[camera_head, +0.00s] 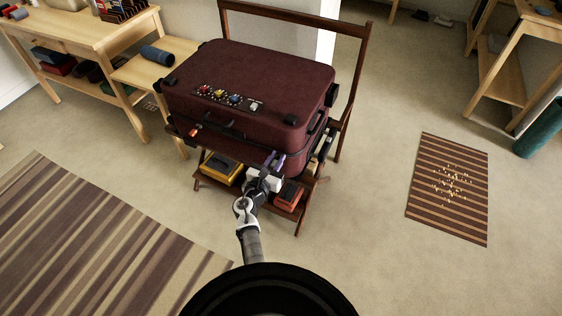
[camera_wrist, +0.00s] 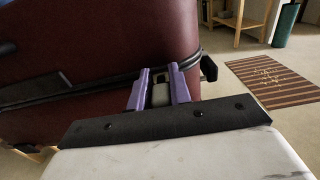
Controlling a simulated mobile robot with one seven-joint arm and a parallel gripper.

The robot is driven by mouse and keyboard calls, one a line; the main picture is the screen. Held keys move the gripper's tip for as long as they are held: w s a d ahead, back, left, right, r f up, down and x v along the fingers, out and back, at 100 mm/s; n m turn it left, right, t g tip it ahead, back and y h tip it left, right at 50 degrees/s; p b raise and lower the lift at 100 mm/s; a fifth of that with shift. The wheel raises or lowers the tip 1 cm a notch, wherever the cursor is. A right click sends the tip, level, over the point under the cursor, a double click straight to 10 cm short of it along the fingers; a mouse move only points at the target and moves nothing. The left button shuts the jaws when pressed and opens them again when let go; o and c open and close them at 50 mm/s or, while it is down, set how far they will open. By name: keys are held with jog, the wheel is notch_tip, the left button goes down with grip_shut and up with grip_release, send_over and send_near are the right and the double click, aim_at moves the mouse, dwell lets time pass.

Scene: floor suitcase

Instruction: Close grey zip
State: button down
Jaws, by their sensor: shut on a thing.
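A dark red suitcase (camera_head: 250,90) lies flat on a wooden rack in the head view, and its side fills the left of the wrist view (camera_wrist: 90,40). A dark zip band (camera_wrist: 75,92) runs around that side. My gripper (camera_wrist: 158,90) has purple fingers shut on the grey zip pull, a small grey piece (camera_wrist: 160,94) between them, at the suitcase's front right. In the head view my gripper (camera_head: 273,162) is at the front face near the right corner, and the pull is too small to make out there.
The wooden rack (camera_head: 301,221) has a lower shelf with a yellow box (camera_head: 221,168) and a red-orange box (camera_head: 288,196). An orange tag (camera_head: 193,132) is at the suitcase's front left. A striped mat (camera_head: 450,190) lies on open floor at right.

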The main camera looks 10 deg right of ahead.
aim_at(248, 140)
jog(key=w+a+b, duration=0.1)
jog(key=w+a, duration=0.1)
jog(key=a, duration=0.1)
jog(key=w+a, duration=0.2)
jog(key=a, duration=0.2)
jog(key=w+a+b, duration=0.1)
jog(key=w+a, duration=0.1)
jog(key=a, duration=0.1)
jog(key=shift+w+a+b, duration=0.15)
jog(key=shift+w+b, duration=0.15)
jog(key=shift+a+r, duration=0.1)
jog(key=shift+a, duration=0.05)
jog(key=c, duration=1.3)
grip_release()
jog(key=shift+w+a, duration=0.1)
jog(key=shift+w, duration=0.05)
jog(key=b+v, duration=0.1)
jog(key=v, duration=1.3)
